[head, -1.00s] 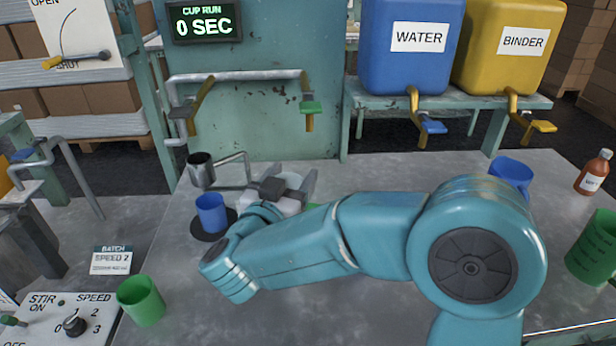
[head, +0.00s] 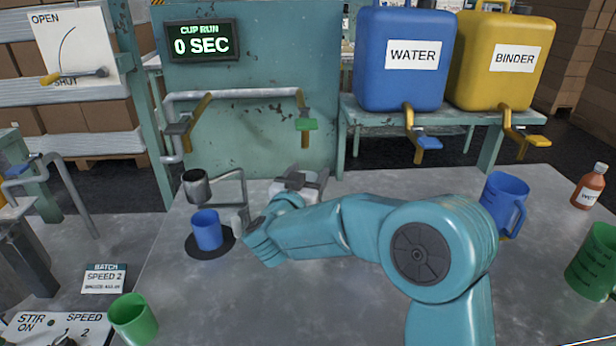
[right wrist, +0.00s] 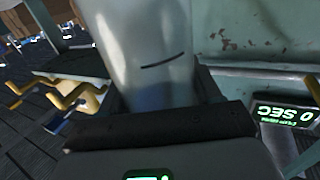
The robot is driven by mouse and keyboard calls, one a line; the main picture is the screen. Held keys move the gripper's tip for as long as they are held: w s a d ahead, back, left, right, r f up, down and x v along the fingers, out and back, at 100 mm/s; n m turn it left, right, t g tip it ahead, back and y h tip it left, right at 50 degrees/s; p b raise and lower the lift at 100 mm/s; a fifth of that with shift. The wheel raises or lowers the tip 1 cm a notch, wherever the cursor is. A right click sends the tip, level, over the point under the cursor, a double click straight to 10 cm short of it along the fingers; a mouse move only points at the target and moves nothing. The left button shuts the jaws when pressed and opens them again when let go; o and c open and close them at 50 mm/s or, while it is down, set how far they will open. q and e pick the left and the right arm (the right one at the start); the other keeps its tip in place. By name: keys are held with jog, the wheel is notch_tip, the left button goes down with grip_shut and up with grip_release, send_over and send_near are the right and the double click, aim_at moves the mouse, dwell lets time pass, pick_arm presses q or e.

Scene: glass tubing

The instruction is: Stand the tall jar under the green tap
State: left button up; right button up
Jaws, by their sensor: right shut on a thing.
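The tall jar (right wrist: 145,50) is a pale, glassy cylinder with a short dark mark, seen close up in the right wrist view. My right gripper (right wrist: 158,95) is shut around it, one jaw on each side. In the head view my right gripper (head: 300,182) is at the back of the grey table, below the green tap (head: 306,125). The jar cannot be made out clearly there. The green tap hangs from the right end of a pipe on the teal panel. My left gripper is out of view.
A green cup (head: 133,319) is front left. A blue jug (head: 503,203), brown bottle (head: 589,187) and green jug (head: 594,262) stand right. The front middle is clear.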

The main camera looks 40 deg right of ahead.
jog(key=shift+s+r, duration=0.1)
jog(key=o, duration=1.5)
jog(key=shift+f, duration=0.2)
jog(key=shift+o, duration=0.2)
jog(key=shift+r, duration=0.1)
jog(key=shift+a+r, duration=0.1)
jog(key=shift+a, duration=0.05)
jog(key=v, duration=1.1)
jog(key=shift+s+a, duration=0.25)
